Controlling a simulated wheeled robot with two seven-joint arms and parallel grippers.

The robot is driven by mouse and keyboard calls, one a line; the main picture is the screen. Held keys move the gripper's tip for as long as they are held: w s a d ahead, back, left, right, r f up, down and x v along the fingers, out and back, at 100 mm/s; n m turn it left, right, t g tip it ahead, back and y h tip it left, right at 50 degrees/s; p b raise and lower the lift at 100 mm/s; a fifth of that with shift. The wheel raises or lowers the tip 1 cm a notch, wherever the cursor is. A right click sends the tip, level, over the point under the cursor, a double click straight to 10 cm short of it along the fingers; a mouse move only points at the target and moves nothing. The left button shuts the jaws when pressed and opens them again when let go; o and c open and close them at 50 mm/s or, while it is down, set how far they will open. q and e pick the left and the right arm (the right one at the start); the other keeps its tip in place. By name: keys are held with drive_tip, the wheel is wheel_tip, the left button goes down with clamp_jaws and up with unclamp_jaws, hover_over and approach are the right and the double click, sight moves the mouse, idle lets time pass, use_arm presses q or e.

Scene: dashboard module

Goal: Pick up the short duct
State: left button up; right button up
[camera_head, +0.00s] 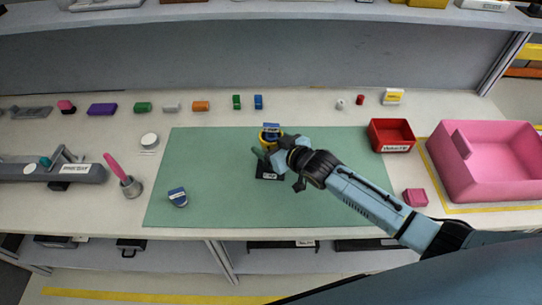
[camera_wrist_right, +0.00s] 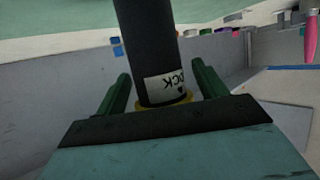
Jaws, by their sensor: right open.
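I cannot tell for certain which piece is the short duct. My right gripper (camera_head: 267,152) is open over the green mat, its green fingers around a dark stand. In the right wrist view a black post (camera_wrist_right: 150,40) with a white label rises between the open fingers (camera_wrist_right: 163,84), with a gap on both sides. A yellow ring (camera_wrist_right: 178,101) shows low on the post. In the head view a black base (camera_head: 268,171), a yellow ring (camera_head: 264,137) and a blue piece (camera_head: 272,127) show beside the gripper, which partly hides them. My left gripper is not in view.
A red bin (camera_head: 391,135), a pink box (camera_head: 415,197) and a large pink crate (camera_head: 460,180) stand right. A grey fixture (camera_head: 85,173) and a cup (camera_head: 132,188) stand left. Small coloured blocks line the back.

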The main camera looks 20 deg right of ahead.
drive_tip(key=c, duration=1.4)
drive_tip(key=shift+r, duration=0.1)
